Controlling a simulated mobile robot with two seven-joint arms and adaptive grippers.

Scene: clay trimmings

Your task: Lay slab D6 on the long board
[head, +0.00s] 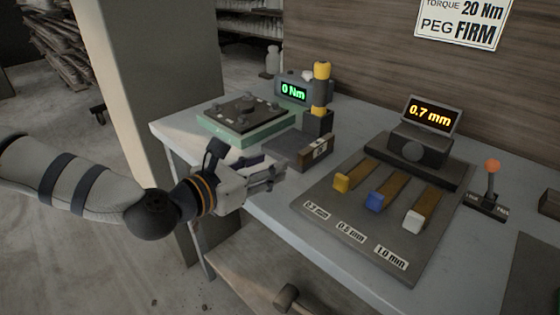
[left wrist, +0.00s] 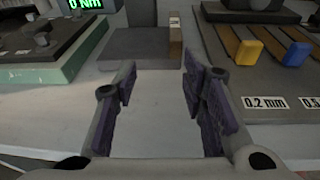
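I see no slab marked D6 and no board I can name as the long board in either view. My left gripper (head: 268,178) is at the table's left front edge in the head view, in front of a dark grey block (head: 298,152). In the left wrist view the left gripper (left wrist: 160,82) has its two purple-padded fingers apart, with only bare table between them. The dark block (left wrist: 140,48) lies beyond the fingertips there. My right gripper is in neither view.
Left on the table is a green base (head: 222,134) with a dark studded plate. A yellow-topped tool (head: 321,85) stands behind the block. Right is a dark panel (head: 330,192) with yellow, blue and white tabs, a "0.7 mm" display (head: 431,114) and an orange-knobbed lever (head: 492,166).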

